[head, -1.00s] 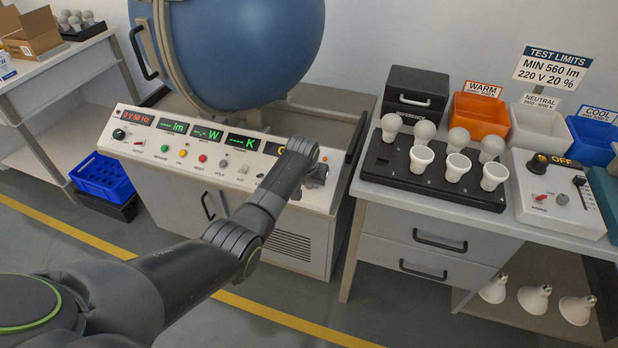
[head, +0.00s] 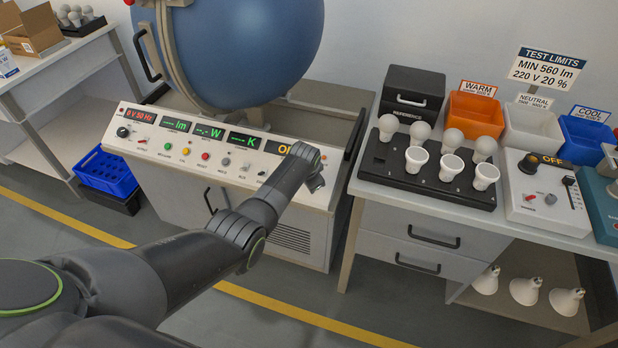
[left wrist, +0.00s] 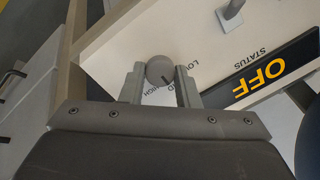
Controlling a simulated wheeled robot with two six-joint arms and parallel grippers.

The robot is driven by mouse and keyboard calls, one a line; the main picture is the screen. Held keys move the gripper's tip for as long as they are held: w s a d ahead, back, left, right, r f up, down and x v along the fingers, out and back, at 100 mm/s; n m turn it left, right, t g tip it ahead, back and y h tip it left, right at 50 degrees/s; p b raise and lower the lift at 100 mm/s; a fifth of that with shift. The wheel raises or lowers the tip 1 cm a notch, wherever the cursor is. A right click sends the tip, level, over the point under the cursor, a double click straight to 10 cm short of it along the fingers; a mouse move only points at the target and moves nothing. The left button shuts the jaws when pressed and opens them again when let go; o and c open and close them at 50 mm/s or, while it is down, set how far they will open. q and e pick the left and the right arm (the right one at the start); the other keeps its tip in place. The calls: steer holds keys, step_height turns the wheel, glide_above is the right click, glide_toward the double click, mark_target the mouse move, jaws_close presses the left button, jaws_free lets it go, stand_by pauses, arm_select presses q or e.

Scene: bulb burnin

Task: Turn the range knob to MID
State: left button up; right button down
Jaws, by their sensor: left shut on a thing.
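The range knob (left wrist: 159,69) is a round grey knob on the sloped panel of the white console (head: 150,150). In the left wrist view it sits between the two fingertips of my left gripper (left wrist: 160,80), which is shut on it. A dark pointer line on the knob points down and to the right in that view, toward a partly covered label ending in D. LOW and HIGH are printed beside it, both partly hidden by the fingers. In the head view my left gripper (head: 317,180) is at the console's right end, and its wrist hides most of the knob.
A dark OFF status display (left wrist: 265,76) and a small lever (left wrist: 231,14) are close to the knob. A workbench (head: 385,207) with a bulb tray (head: 400,184) stands right of the console. A blue sphere (head: 240,50) rises behind it.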

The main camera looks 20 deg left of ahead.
stand_by(0.3)
arm_select(q)
steer(key=o, duration=1)
steer(key=shift+c, duration=0.2)
steer(key=shift+s+r+p, duration=0.15)
steer(key=shift+r+p, duration=0.15)
steer(key=shift+r, duration=0.1)
steer(key=p+v, duration=0.2)
steer(key=v, duration=1.4)
steer(key=shift+r+p, duration=0.2)
steer(key=shift+p, duration=0.1)
